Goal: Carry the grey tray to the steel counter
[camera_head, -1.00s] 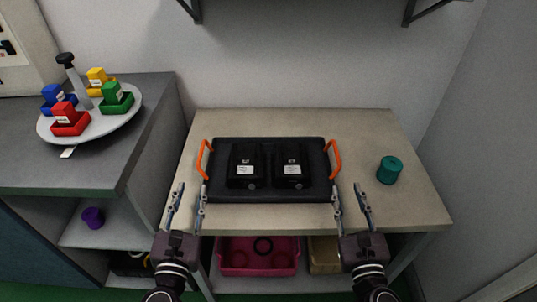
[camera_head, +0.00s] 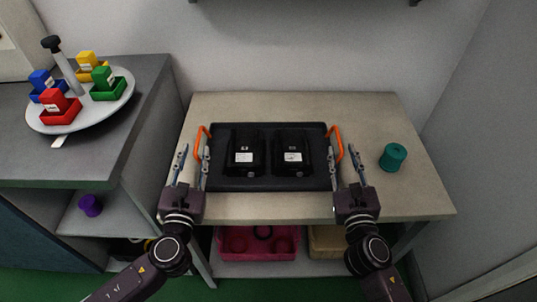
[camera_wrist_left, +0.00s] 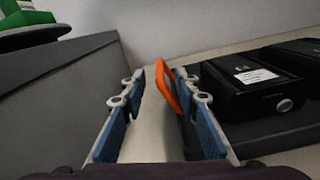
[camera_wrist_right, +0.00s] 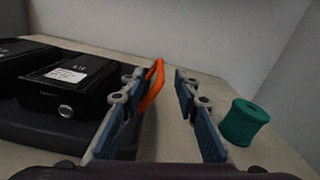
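The dark grey tray (camera_head: 268,184) lies flat on a beige table, with an orange handle at each end and two black devices (camera_head: 244,152) (camera_head: 293,152) on it. My left gripper (camera_head: 194,151) is open at the left handle (camera_head: 198,143); in the left wrist view this handle (camera_wrist_left: 166,84) shows between the fingers, close to the right one. My right gripper (camera_head: 343,154) is open at the right handle (camera_head: 339,143); in the right wrist view this handle (camera_wrist_right: 154,85) shows between the fingers, close to the left one. Neither gripper is closed on a handle.
A grey counter (camera_head: 120,140) on the left carries a round stand (camera_head: 85,122) with coloured blocks in small trays. A teal cylinder (camera_head: 393,157) stands on the table (camera_head: 415,195) right of the tray. A pink bin (camera_head: 232,242) is on the shelf below. A wall stands behind.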

